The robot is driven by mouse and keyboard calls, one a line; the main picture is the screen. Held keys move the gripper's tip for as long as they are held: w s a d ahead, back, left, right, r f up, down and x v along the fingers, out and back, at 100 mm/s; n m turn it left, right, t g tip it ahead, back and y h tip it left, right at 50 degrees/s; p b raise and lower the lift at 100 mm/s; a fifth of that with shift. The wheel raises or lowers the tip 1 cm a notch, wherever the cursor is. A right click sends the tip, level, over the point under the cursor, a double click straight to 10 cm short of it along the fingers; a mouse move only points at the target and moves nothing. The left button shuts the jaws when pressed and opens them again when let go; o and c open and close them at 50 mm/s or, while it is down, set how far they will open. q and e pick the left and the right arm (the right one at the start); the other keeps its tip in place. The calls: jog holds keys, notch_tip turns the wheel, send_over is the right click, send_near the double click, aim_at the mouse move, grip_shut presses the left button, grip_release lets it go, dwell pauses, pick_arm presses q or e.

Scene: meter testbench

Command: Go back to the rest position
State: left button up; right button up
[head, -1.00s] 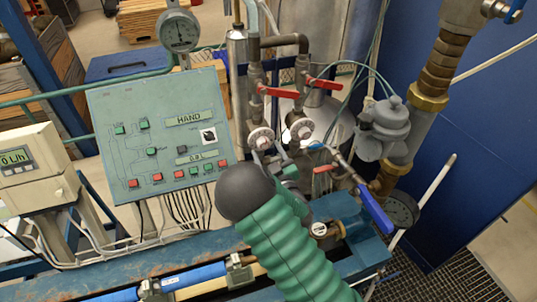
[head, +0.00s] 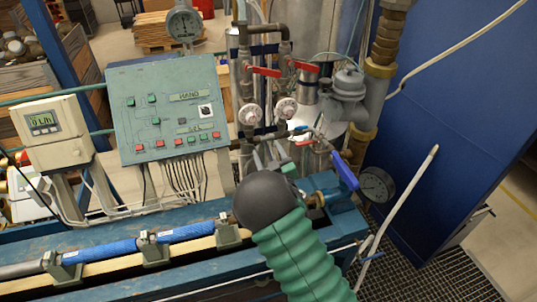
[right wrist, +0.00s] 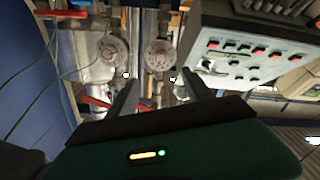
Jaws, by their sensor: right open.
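My right arm, in a green ribbed sleeve with a dark round wrist, comes up from the lower edge of the head view. Its wrist covers most of the right gripper there. In the right wrist view the right gripper (right wrist: 160,90) has its two dark fingers apart, with nothing held between them. Beyond the fingers are the round valve dials and pipes. In the head view the wrist appears in front of the blue bench, below the pipework. My left gripper is in neither view.
The green control panel (head: 165,110) stands left of the valves, with a grey meter box (head: 52,134) farther left. A blue-handled valve (head: 344,170) is close beyond the wrist. Red valve levers (head: 263,71) are higher up. A blue bench (head: 200,271) runs along the front.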

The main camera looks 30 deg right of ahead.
jog(key=s+a+f+m+g+y+b, duration=0.1)
jog(key=s+a+f+m+g+b, duration=0.1)
jog(key=s+a+f+g+b, duration=0.35)
jog(key=s+a+f+m+g+y+b, duration=0.1)
jog(key=s+a+f+g+b, duration=0.15)
jog(key=s+f, duration=0.6)
jog(key=s+a+f+n+g+y+b, duration=0.1)
jog(key=s+a+f+g, duration=0.1)
jog(key=s, duration=0.6)
jog(key=s+a+f+g+y+b, duration=0.1)
jog(key=s+a+f+g, duration=0.2)
jog(key=s+a+g, duration=0.2)
jog(key=s, duration=0.3)
jog(key=shift+a+f+n+b, duration=0.15)
jog(key=shift+a+n+b, duration=0.2)
jog(key=shift+n+b, duration=0.05)
